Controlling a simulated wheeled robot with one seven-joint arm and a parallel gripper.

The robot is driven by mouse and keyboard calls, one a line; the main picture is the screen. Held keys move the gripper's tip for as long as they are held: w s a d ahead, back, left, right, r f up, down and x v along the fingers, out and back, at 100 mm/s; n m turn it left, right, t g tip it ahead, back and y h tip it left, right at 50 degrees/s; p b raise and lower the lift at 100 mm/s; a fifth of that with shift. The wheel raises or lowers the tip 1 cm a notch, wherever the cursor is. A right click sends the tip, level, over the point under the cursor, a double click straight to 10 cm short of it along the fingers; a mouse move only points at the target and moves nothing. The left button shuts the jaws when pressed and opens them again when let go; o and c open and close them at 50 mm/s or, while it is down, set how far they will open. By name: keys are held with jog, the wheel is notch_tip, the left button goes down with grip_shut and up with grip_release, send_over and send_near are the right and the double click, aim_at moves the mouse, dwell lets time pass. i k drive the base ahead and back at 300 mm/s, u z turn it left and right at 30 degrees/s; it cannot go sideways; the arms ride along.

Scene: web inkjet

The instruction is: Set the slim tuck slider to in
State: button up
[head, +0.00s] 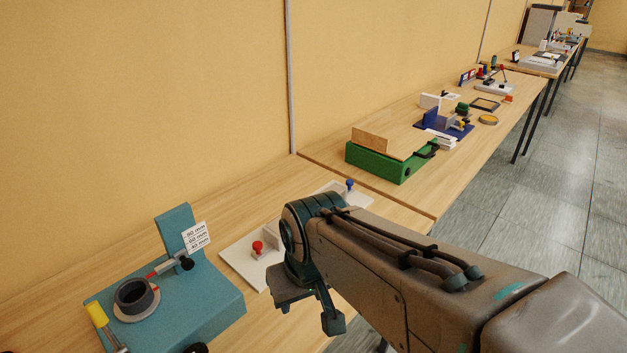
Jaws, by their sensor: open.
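My gripper (309,309) hangs over the near table, its two fingers apart and empty. Just behind and left of it lies a flat white plate (243,253) with a red knob (258,247) and a pale upright block. A blue knob (349,186) stands at the plate's far end, past my wrist. I cannot tell for certain which part is the slim tuck slider; no label for it is readable. My arm and gripper cover the plate's middle and right part.
A teal fixture (193,306) with a dark ring, a yellow-handled lever and a printed card stands at the left. A green box (384,162) stands on the second table. More devices line the tables behind. A wall bounds the left; open floor (560,190) lies right.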

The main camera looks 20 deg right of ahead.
aim_at(342, 190)
jog(key=u, duration=3.1)
jog(key=k, duration=1.55)
jog(key=z, duration=2.45)
jog(key=i, duration=0.5)
jog(key=u, duration=0.05)
